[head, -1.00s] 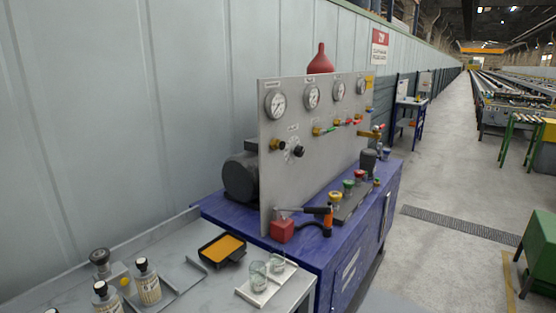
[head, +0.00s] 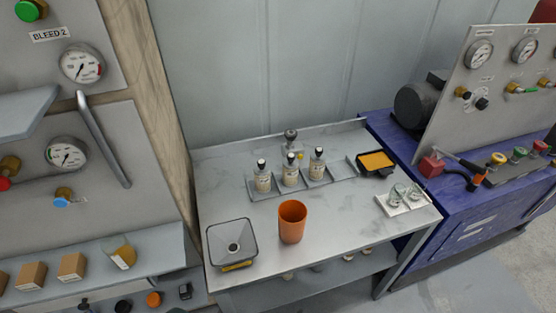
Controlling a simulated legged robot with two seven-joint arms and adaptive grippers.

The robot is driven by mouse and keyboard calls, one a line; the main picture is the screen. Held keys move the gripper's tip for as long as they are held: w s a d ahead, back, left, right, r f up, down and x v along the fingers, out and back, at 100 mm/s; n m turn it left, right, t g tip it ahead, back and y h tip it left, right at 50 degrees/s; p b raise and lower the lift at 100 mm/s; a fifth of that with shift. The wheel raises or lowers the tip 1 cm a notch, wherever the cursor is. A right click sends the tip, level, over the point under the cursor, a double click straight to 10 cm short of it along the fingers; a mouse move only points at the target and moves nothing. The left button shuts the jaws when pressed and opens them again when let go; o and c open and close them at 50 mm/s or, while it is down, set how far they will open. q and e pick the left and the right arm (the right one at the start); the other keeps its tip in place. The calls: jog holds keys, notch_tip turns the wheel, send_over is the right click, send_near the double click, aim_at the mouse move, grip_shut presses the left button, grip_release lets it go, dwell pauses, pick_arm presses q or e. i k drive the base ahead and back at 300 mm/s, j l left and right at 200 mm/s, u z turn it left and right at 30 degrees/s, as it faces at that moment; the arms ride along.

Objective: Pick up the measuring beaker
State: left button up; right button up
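No vessel in the head view can be surely told as the measuring beaker. Small clear glass vessels (head: 398,191) stand on a white tray (head: 408,209) at the right end of the grey metal table (head: 337,228). A clear vessel with a yellowish tint and a pale label (head: 120,252) is on the shelf at the lower left. An orange cup (head: 292,222) stands upright at the middle front of the table. Markings on these are too small to read. Neither of my grippers is in view.
A square scale-like device (head: 232,245), labelled bottles (head: 290,176) and a black tray with orange contents (head: 376,163) are on the table. Gauge panels (head: 70,155) rise at the left. A blue bench (head: 480,225) adjoins the table at the right.

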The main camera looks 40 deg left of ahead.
aim_at(116, 247)
jog(key=u, duration=2.8)
jog(key=i+j+z, duration=0.15)
jog(key=z, duration=0.2)
jog(key=j, duration=0.1)
